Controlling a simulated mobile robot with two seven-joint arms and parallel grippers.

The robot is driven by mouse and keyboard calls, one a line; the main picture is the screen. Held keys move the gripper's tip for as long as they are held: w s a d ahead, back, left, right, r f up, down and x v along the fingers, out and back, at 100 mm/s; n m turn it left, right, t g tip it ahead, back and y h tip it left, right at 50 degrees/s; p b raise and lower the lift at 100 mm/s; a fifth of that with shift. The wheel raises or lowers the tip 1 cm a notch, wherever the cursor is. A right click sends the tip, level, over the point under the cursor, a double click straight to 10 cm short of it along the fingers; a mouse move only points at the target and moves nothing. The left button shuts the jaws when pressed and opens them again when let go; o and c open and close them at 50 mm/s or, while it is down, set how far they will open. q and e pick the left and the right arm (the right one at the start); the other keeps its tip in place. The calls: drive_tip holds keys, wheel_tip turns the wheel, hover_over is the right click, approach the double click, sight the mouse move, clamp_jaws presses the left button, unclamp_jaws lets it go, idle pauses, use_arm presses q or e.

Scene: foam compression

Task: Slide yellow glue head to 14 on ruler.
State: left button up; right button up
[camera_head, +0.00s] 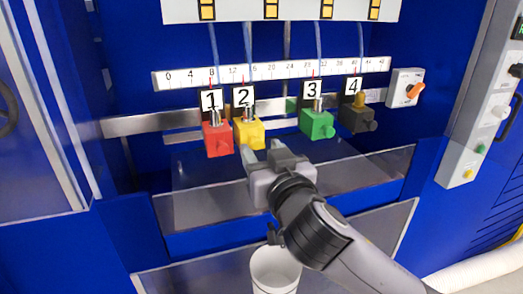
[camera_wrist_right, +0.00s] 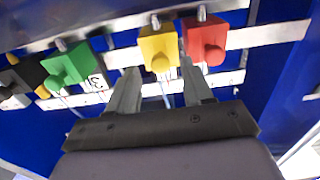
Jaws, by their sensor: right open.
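The yellow glue head (camera_head: 249,133), labelled 2, hangs on the metal rail just right of the red head. Its pointer meets the white ruler (camera_head: 270,71) between the 12 and 16 labels; the exact mark is too small to read. My right gripper (camera_head: 262,157) is open just below and in front of the yellow head. In the right wrist view, the yellow head (camera_wrist_right: 158,45) with its knob lies beyond and between the open fingertips (camera_wrist_right: 158,76). I cannot tell whether a finger touches it. My left gripper is out of view.
The red head (camera_head: 217,139) is close on the left of the yellow one. The green head (camera_head: 316,124) and black head (camera_head: 356,118) are farther right, with a free rail gap between yellow and green. A switch box (camera_head: 405,88) ends the rail. A white bucket (camera_head: 275,270) stands below.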

drive_tip(key=shift+b+v, duration=0.3)
drive_tip(key=shift+v, duration=2.55)
drive_tip(key=s+d+f+g+p, duration=0.1)
drive_tip(key=d+f+g, duration=0.15)
drive_tip(key=f, duration=0.75)
drive_tip(key=s+d+f+g, duration=0.15)
drive_tip(key=d+f, duration=0.25)
drive_tip(key=f, duration=0.6)
drive_tip(key=s+d+f+g+h, duration=0.1)
drive_tip(key=s+d+f, duration=0.4)
drive_tip(key=s+f, duration=0.2)
drive_tip(key=s+d+f+m+g+h+p, duration=0.1)
drive_tip(key=s+d+f+h, duration=0.1)
drive_tip(key=s+d+f, duration=0.4)
wheel_tip(320, 180, down, 5)
drive_tip(key=shift+s+d+f+g, duration=0.1)
drive_tip(key=shift+s+d+g, duration=0.25)
drive_tip(key=shift+s, duration=0.8)
